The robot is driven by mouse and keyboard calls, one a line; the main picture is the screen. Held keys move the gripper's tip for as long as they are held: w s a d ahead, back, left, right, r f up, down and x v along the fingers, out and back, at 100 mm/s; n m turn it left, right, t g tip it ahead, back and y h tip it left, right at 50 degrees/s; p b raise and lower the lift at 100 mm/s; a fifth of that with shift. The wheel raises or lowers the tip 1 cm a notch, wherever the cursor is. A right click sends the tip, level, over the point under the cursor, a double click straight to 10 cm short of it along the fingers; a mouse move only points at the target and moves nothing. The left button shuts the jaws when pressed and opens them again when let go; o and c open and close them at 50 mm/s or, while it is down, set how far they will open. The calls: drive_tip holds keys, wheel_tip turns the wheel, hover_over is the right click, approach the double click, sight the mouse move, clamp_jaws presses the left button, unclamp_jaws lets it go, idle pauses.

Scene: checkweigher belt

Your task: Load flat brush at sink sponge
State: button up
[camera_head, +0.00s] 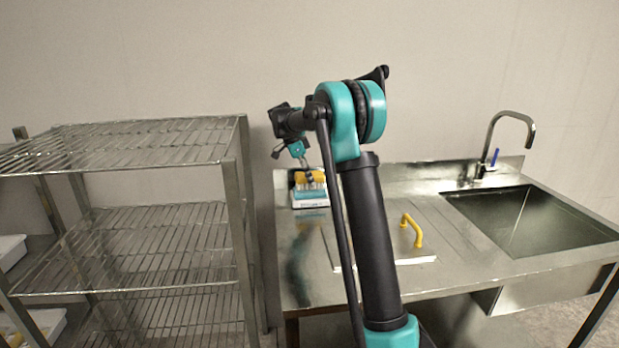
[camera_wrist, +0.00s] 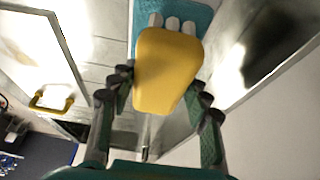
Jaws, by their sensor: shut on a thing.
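The flat brush has a yellow body (camera_wrist: 166,72) and pale bristle tufts (camera_wrist: 172,23) at its far end. It also shows in the head view (camera_head: 308,177). My gripper (camera_wrist: 160,88) is shut on the brush, with dark fingers on both sides of the yellow body; in the head view my gripper (camera_head: 304,166) is small, at the back left of the counter. The teal sponge (camera_head: 310,195) lies in a white tray (camera_head: 311,204) right below the bristles. In the wrist view the sponge (camera_wrist: 203,17) is partly hidden behind the brush. I cannot tell whether the bristles touch it.
A steel counter (camera_head: 300,265) carries a flat panel with a yellow handle (camera_head: 412,229), partly behind my arm. A sink (camera_head: 530,220) with a tap (camera_head: 510,118) is at the right. A wire shelf (camera_head: 140,140) stands left. The wall is close behind the sponge.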

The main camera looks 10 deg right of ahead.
sight(314, 173)
drive_tip(key=shift+f, duration=1.1)
idle(1.1)
drive_tip(key=shift+r, duration=0.1)
idle(0.4)
drive_tip(key=shift+r, duration=3.45)
drive_tip(key=shift+s, duration=0.1)
